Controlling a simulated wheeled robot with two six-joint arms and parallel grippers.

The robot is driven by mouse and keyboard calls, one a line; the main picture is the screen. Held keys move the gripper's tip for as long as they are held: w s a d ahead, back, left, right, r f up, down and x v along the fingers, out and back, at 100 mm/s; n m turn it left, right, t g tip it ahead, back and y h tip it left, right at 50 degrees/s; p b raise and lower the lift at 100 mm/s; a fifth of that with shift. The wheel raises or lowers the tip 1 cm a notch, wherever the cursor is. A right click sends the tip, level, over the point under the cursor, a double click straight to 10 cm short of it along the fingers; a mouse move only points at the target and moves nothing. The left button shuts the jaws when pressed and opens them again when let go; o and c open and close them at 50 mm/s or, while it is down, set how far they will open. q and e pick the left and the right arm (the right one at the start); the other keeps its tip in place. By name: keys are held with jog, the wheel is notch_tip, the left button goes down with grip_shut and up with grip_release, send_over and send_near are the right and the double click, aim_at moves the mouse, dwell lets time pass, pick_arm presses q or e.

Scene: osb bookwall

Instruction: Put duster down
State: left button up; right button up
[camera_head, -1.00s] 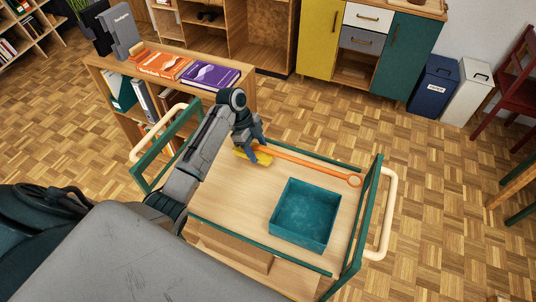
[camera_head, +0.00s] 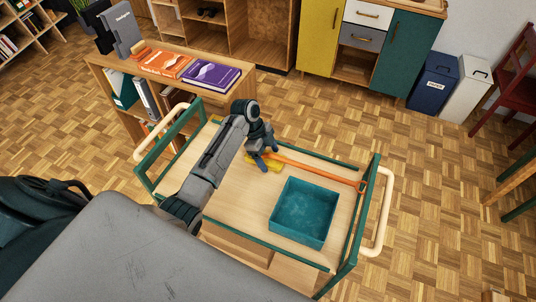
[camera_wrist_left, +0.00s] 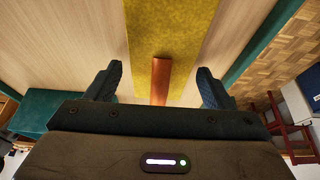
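The duster has a long orange handle (camera_head: 315,171) and a flat yellow head (camera_head: 252,160). It lies along the far side of the wooden trolley top (camera_head: 235,205), its ring end close to the right end frame. My left gripper (camera_head: 265,165) is over the head end. In the left wrist view my left gripper (camera_wrist_left: 160,88) has its fingers spread, with clear gaps on both sides of the orange handle (camera_wrist_left: 161,80). The yellow head (camera_wrist_left: 170,30) lies flat beyond the fingers there. My right gripper is out of view.
A teal open tray (camera_head: 304,211) stands on the trolley, in front of the handle. Green rails and end frames (camera_head: 352,235) edge the trolley. A low bookcase (camera_head: 110,62) with orange and purple books stands behind left. Bare trolley top lies left of the tray.

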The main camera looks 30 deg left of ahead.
pick_arm(q)
jog(key=shift+r, duration=0.2)
jog(key=shift+a+r, duration=0.2)
jog(key=shift+r, duration=0.05)
jog(key=b+v, duration=0.2)
jog(key=v, duration=0.9)
jog(key=shift+r, duration=0.2)
